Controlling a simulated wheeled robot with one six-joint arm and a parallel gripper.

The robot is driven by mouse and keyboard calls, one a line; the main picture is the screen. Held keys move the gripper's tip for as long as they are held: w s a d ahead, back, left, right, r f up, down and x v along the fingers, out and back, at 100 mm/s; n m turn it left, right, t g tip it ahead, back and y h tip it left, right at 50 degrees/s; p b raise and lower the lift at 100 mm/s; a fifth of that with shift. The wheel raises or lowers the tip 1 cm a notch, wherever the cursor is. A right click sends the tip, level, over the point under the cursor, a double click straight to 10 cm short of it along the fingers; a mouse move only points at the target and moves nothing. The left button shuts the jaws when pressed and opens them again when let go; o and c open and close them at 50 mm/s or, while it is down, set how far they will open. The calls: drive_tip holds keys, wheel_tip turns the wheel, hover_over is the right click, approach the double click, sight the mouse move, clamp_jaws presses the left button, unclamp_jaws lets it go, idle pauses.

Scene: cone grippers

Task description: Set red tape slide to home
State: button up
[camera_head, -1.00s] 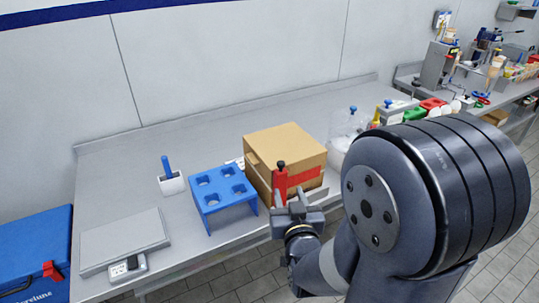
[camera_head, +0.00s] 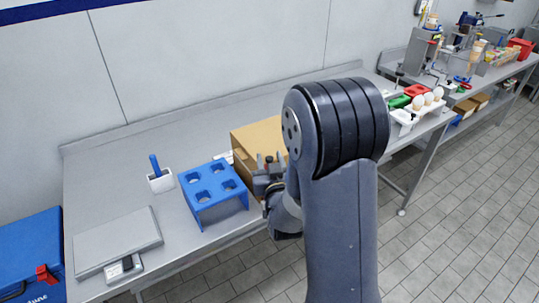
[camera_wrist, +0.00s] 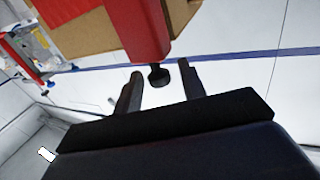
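The red tape slide (camera_wrist: 140,28) is a red upright block with a black knob (camera_wrist: 157,76) at its end, seen at the top of the wrist view beside the cardboard box (camera_wrist: 85,32). My gripper (camera_wrist: 160,70) is open. Its two dark fingers appear on either side of the knob, with gaps visible; I see no grip on it. In the head view my gripper (camera_head: 268,166) is at the front of the cardboard box (camera_head: 256,134). There my arm and gripper hide most of the red slide and the box's right part.
A blue rack (camera_head: 213,192) with holes stands left of the box. A white holder with a blue item (camera_head: 160,179) and a flat scale (camera_head: 118,242) are farther left. An egg tray (camera_head: 410,116) is at right.

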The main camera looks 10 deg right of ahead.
drive_tip(key=shift+w, duration=0.4)
clamp_jaws()
idle(0.4)
